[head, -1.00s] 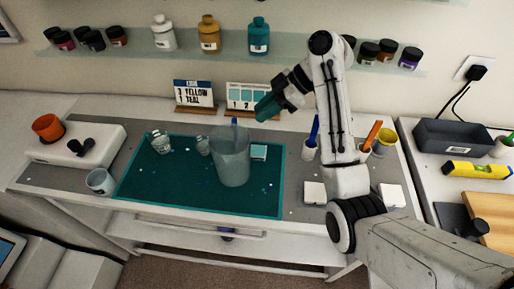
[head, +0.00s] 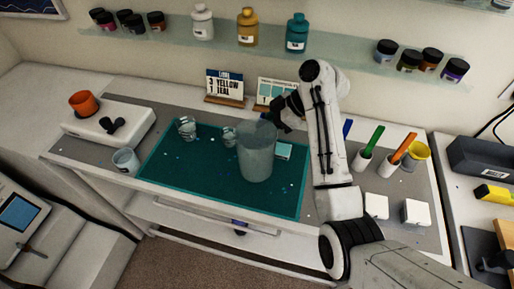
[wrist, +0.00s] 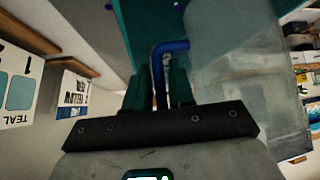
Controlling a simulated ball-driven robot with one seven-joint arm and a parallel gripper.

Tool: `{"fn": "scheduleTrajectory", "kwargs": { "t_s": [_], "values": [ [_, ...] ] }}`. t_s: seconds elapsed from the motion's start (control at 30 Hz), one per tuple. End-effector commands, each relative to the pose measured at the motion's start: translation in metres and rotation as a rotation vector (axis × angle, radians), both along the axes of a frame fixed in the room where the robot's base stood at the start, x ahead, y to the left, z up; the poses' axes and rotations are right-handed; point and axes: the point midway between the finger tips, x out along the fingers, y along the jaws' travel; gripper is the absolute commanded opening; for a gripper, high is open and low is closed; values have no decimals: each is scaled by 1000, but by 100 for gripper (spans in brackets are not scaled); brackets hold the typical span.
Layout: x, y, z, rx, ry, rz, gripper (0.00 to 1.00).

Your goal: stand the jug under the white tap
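The jug (head: 257,158) is a large clear grey vessel standing upright on the teal mat. In the wrist view its clear wall (wrist: 235,85) fills the right side, and its blue handle (wrist: 170,46) stands between my fingers. My gripper (head: 278,120) is at the jug's rear right, near its rim, with its tips partly hidden. In the wrist view my gripper (wrist: 163,85) has its teal fingers apart, with a gap beside the handle. A white bottle (head: 202,24) stands on the shelf; its tap cannot be made out.
A yellow bottle (head: 247,28) and a teal bottle (head: 296,34) share the shelf (head: 340,65). Small clear cups (head: 187,128) stand on the mat (head: 205,180). Cards (head: 225,86) stand behind it. Cups with sticks (head: 362,160) stand at right. The mat's front is mostly clear.

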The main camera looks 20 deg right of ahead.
Motion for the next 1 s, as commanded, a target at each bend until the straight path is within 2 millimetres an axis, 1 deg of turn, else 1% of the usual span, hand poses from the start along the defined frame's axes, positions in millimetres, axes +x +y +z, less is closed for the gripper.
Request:
{"fn": "scheduleTrajectory", "kwargs": {
  "t_s": [0.07,0.3,0.37,0.5,0.57,1.0],
  "values": [
    [1,4,-3,0,1,1,23],
    [2,4,-5,0,-1,-1,23],
    [2,4,-5,0,-1,-1,18],
    [1,4,-5,0,-1,-1,5],
    [1,4,-5,0,0,0,0],
    [2,4,-4,0,-1,-1,0]
  ]
}}
